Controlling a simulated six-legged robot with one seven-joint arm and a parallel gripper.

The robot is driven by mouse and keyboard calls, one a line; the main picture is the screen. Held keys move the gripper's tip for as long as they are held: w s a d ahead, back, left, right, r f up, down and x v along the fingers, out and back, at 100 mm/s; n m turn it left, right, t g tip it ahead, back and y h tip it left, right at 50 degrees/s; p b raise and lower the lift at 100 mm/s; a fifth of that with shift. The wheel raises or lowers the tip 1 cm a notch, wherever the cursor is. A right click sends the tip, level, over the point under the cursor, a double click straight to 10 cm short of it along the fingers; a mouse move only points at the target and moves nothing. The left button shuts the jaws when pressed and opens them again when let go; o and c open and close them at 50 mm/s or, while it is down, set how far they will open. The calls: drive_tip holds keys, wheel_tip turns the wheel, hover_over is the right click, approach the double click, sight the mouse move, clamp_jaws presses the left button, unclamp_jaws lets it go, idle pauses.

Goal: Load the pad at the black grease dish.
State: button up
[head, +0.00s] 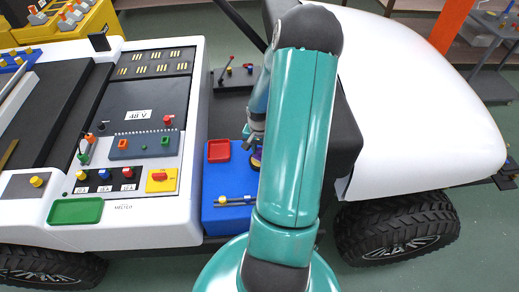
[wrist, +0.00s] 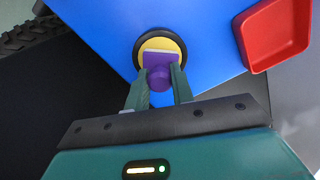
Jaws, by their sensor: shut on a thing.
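My gripper (wrist: 158,82) is shut on the round knob of a purple pad (wrist: 160,60) in the wrist view. The pad's flat part points at the black grease dish (wrist: 137,46), a round dish with a black rim and yellow grease (wrist: 158,42) inside. The pad overlaps the dish in the picture; I cannot tell whether it touches the grease. In the head view my gripper (head: 256,138) is partly behind my arm, above the blue surface (head: 220,186). A bit of purple shows below it there, and the dish is mostly hidden.
A red square tray (head: 218,151) lies on the blue surface beside the dish; it shows in the wrist view too (wrist: 277,32). A rod with a yellow end (head: 222,200) lies nearer. To the left is a white console (head: 190,215) with switches and a green tray (head: 75,211).

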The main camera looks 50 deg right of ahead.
sight(260, 150)
drive_tip(key=shift+f, duration=0.6)
idle(1.5)
drive_tip(key=shift+r, duration=3.6)
drive_tip(key=shift+a, duration=0.1)
